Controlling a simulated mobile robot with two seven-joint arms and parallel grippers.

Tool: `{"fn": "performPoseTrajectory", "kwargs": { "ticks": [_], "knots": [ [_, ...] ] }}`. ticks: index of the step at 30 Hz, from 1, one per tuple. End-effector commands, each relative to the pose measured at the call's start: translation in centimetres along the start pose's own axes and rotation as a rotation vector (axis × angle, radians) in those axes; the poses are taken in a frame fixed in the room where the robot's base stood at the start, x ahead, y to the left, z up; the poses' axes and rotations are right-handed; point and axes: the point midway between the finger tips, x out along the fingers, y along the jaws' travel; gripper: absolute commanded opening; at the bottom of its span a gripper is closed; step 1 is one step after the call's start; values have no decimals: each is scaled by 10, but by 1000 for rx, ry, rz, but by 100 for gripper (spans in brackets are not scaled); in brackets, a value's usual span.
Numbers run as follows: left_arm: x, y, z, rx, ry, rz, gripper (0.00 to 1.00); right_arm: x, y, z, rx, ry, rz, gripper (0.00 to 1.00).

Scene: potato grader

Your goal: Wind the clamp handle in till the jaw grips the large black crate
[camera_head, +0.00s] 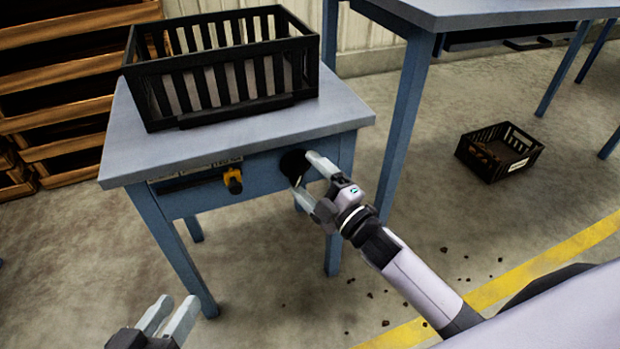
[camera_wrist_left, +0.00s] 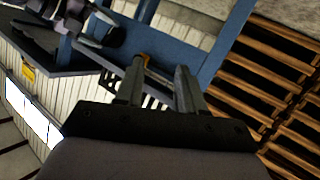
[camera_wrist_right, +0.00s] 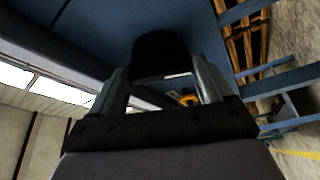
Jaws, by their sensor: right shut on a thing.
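The large black crate (camera_head: 185,90), slatted and open-topped, stands upright on the small grey-topped table. A low dark bar (camera_head: 237,112) lies along the foot of its front side; I cannot tell whether it touches the crate. A round black knob (camera_head: 293,163), apparently the clamp handle, sits on the table's front below the top. My right gripper (camera_head: 308,180) is shut on this knob, which also shows between its fingers in the right wrist view (camera_wrist_right: 165,50). My left gripper (camera_head: 175,308) is open and empty, low in front of the table, with its fingers apart in the left wrist view (camera_wrist_left: 155,85).
A yellow-orange part (camera_head: 232,181) hangs on the table's front beside a scale strip, left of the knob. Wooden pallets (camera_head: 60,100) are stacked at left. A smaller black crate (camera_head: 483,165) stands on the floor at right. Another blue-legged table (camera_head: 470,12) is behind. Crumbs lie on the floor.

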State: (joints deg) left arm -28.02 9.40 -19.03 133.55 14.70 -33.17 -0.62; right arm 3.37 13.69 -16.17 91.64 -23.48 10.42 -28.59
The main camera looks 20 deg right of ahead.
Motion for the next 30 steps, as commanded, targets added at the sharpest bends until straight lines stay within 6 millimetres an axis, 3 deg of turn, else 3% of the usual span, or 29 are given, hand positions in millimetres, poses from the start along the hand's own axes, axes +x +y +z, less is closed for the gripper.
{"fn": "performPoseTrajectory", "kwargs": {
  "ticks": [7,8,9,20,30],
  "knots": [
    [-1,0,0,0,0,0,38,0,0,0,10,0,0,49],
    [-1,0,0,0,0,0,38,0,0,0,10,0,0,86],
    [-1,0,0,-1,0,0,38,0,0,0,9,0,0,99],
    [-2,1,-2,-7,-2,4,38,-6,0,0,4,0,-2,100],
    [0,8,1,-60,-50,29,38,-51,1,-1,5,-1,-2,100]
  ]
}}
